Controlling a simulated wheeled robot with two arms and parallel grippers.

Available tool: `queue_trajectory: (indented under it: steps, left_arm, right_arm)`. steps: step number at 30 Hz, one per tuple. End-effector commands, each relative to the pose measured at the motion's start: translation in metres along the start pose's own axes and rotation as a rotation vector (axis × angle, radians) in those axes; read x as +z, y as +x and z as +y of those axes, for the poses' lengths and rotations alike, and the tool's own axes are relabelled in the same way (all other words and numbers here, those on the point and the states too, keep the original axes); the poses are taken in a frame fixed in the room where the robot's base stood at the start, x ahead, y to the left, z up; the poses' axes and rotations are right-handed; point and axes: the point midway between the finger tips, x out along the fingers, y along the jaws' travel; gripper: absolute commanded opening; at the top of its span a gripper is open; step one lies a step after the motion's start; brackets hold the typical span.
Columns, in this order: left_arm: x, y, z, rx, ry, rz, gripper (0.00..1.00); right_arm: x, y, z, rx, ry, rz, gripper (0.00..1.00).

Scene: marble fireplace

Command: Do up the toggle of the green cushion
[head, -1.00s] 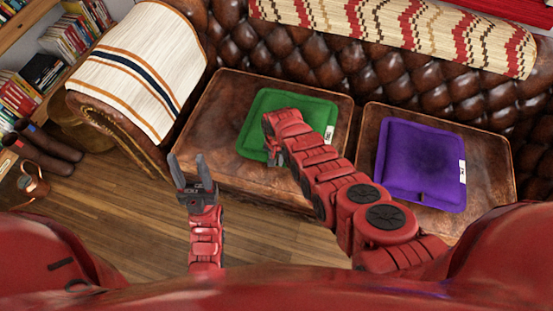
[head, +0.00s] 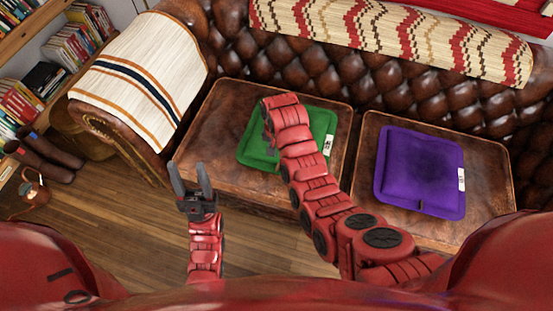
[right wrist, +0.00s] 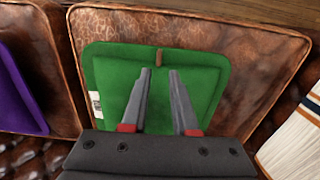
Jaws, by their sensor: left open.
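The green cushion (head: 254,150) lies flat on the left seat of the leather sofa, partly covered by my right arm. In the right wrist view the green cushion (right wrist: 118,68) shows a small brown toggle (right wrist: 158,57) at the middle of its front edge. I cannot tell whether it is fastened. My right gripper (right wrist: 160,72) is over the cushion, its two fingers apart with nothing between them. The toggle lies just beyond the fingertips in that view. My left gripper (head: 190,166) is open and empty, pointing up over the floor in front of the sofa.
A purple cushion (head: 418,165) lies on the right seat. A striped cloth (head: 140,75) covers the left armrest, and a patterned blanket (head: 400,38) lies along the backrest. Bookshelves (head: 60,62) and a copper jug (head: 34,190) stand at the left.

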Motion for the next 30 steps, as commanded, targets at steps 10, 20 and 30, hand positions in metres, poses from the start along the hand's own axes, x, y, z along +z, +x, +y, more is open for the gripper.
queue_trajectory:
  steps: [10, 20, 30]
  left_arm:
    - [-0.002, 0.012, -0.001, 0.000, 0.000, 0.000, 0.50]
    - [-0.002, 0.012, -0.001, 0.000, 0.000, 0.000, 0.50]
    - [-0.002, 0.012, -0.001, 0.000, 0.000, 0.000, 0.50]
  right_arm:
    - [0.000, -0.055, 0.000, 0.000, -0.002, -0.001, 0.28]
    - [0.001, -0.056, 0.000, 0.001, -0.001, -0.002, 0.28]
    - [-0.002, -0.054, -0.001, -0.006, -0.002, 0.010, 0.28]
